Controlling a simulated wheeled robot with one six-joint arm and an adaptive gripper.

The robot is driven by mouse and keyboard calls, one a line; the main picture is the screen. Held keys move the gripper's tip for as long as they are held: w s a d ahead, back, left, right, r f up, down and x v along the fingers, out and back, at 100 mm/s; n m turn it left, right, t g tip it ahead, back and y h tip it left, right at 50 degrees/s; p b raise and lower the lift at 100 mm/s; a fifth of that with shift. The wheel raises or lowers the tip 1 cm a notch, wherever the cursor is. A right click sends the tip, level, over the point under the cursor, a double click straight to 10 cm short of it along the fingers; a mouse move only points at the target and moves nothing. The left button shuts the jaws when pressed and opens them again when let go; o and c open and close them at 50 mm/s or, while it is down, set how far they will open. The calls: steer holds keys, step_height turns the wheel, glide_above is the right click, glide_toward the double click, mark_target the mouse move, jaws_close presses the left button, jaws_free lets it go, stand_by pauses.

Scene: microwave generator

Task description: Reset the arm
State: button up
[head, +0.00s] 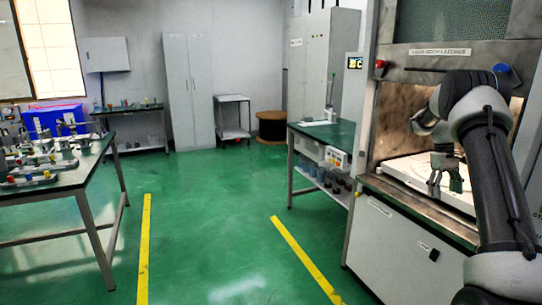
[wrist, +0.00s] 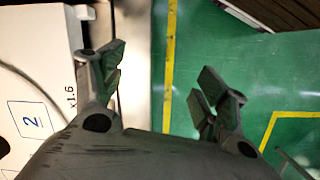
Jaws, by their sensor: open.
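My gripper (head: 447,187) hangs at the open front of the large cabinet (head: 415,222) on the right of the head view. My black and grey arm reaches up from the lower right and bends over toward it. In the wrist view my gripper (wrist: 158,88) has its two fingers wide apart with nothing between them. Below it the wrist view shows the cabinet's pale front edge (wrist: 133,60), a white plate (wrist: 40,110) marked "2" and "x1.6", and the green floor.
A green-topped side table (head: 335,132) stands left of the cabinet. A workbench (head: 75,175) with several devices is at the left. Lockers (head: 188,90), a small cart (head: 233,118) and a wooden spool (head: 271,126) stand at the back. The green floor (head: 205,215) between yellow lines is clear.

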steer(key=s+a+r+m+t, duration=0.1)
steer(key=s+a+r+m, duration=0.1)
steer(key=s+a+r, duration=0.75)
steer(key=s+a+r+t, duration=0.2)
steer(key=s+a, duration=0.3)
steer(key=s, duration=0.4)
steer(key=s+a+r+t+y, duration=0.1)
steer(key=s+a+r+t, duration=0.1)
steer(key=s+a, duration=0.4)
steer(key=s+a+r+t, duration=0.1)
steer(key=s+a+r, duration=0.3)
steer(key=s, duration=1)
steer(key=shift+a+r+t, duration=0.15)
steer(key=shift+a+t, duration=0.25)
steer(key=shift+a, duration=0.75)
steer(key=shift+w+a+n, duration=0.1)
steer(key=shift+n, duration=0.2)
steer(key=shift+c, duration=0.5)
